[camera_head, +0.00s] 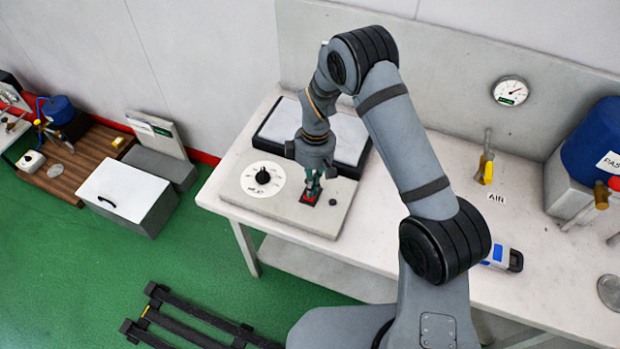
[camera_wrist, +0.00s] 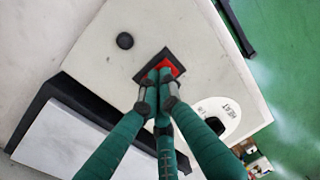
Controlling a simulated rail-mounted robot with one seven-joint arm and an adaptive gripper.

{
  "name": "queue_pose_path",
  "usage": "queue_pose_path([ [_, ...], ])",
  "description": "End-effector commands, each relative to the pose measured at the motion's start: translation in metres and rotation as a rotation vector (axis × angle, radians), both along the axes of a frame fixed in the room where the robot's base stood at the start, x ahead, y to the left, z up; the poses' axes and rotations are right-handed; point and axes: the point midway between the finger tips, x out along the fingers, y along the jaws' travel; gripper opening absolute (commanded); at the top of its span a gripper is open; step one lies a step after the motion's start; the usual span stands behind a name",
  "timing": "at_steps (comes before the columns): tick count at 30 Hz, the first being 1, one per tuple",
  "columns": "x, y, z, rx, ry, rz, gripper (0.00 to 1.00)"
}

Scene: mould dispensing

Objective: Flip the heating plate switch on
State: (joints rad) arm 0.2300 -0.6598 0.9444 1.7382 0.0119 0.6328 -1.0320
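The heating plate (camera_head: 285,212) stands on the left end of the white table, with a pale control panel in front and a light slab in a black frame (camera_head: 268,132) behind. Its red switch (camera_head: 309,198) in a black surround is on the panel; it also shows in the wrist view (camera_wrist: 171,67). A black dial on a white disc (camera_head: 263,178) is left of it. My gripper (camera_head: 312,188) points down right at the switch, its green fingers (camera_wrist: 160,83) close together with nothing held between them. The fingertips cover part of the switch; I cannot tell whether they touch it, or its position.
A small dark knob (camera_wrist: 125,41) is on the panel near the switch. A yellow-handled air valve (camera_head: 487,170), a pressure gauge (camera_head: 510,91), a blue tank (camera_head: 595,140) and a white-and-blue device (camera_head: 503,258) are to the right. The table between is mostly clear.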

Motion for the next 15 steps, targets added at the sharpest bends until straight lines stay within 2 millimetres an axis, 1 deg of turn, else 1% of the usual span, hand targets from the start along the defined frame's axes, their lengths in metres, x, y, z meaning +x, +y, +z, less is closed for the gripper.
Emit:
queue_pose_path([
  [1, 0.000, -0.003, 0.006, -0.003, 0.000, -0.003, 0.00],
  [4, -0.001, -0.001, 0.023, 0.000, -0.001, 0.000, 0.00],
  [7, -0.002, 0.002, 0.047, 0.000, -0.003, 0.003, 0.00],
  [10, 0.002, 0.002, 0.061, 0.003, -0.008, 0.003, 0.00],
  [15, 0.005, 0.001, 0.099, 0.003, -0.007, 0.002, 0.00],
])
